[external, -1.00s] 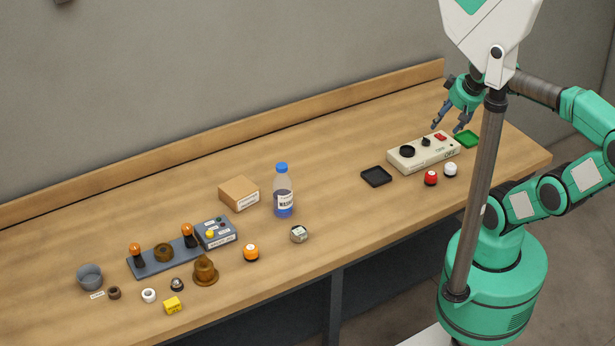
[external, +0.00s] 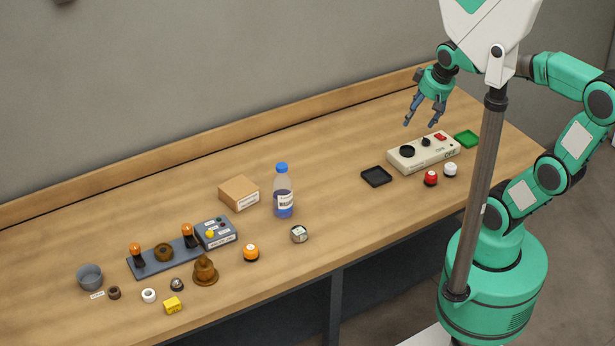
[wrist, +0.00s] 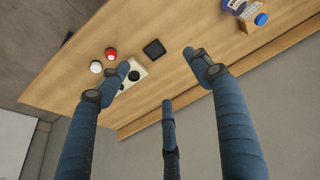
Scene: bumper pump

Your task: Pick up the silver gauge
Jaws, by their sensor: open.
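The silver gauge (external: 299,234) is a small round silver piece with a pale face. It stands near the front edge of the bench, right of an orange-topped piece, in the external view. I cannot make it out in the wrist view. My gripper (external: 420,123) is open and empty, in the air above the right part of the bench, behind the white control box and far to the right of the gauge. Its three spread blue fingers (wrist: 158,66) show in the wrist view with nothing between them.
A blue-capped bottle (external: 283,193) and a cardboard box (external: 239,193) stand behind the gauge. An orange-topped piece (external: 251,252) is to its left. A black tray (external: 376,176), white control box (external: 408,163), red button (external: 431,178) and white button (external: 450,169) are at right.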

